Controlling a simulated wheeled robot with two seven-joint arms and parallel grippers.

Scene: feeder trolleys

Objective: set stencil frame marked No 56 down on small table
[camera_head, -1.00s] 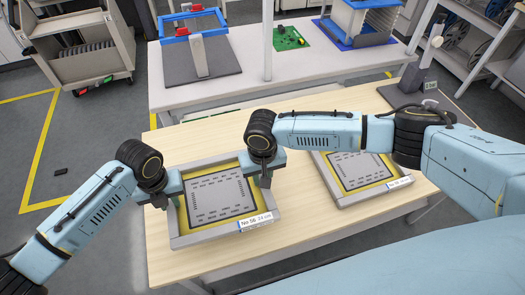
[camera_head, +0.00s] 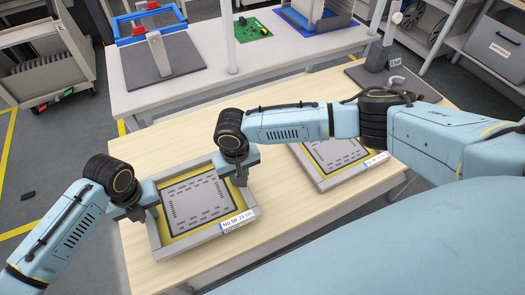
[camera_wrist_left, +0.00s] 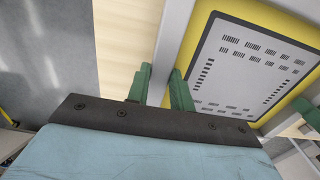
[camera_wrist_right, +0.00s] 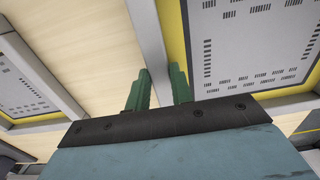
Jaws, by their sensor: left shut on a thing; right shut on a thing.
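The stencil frame marked No 56 (camera_head: 190,246) is a grey square frame with a yellow border around a slotted grey sheet. It appears level over the pale wood-topped table (camera_head: 285,240); I cannot tell whether it touches the top. My left gripper (camera_head: 150,204) is shut on its left rail, which also shows between the fingers in the left wrist view (camera_wrist_left: 160,86). My right gripper (camera_head: 240,172) is shut on the opposite rail, as the right wrist view (camera_wrist_right: 160,84) also shows. The frame's white label (camera_head: 238,221) faces the near right.
A second, similar stencil frame (camera_head: 370,174) lies on the wood top to the right, partly behind my right arm. A dark grey stand base (camera_head: 358,74) is at the back right. A white bench (camera_head: 205,88) stands behind. Bare wood lies between the frames.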

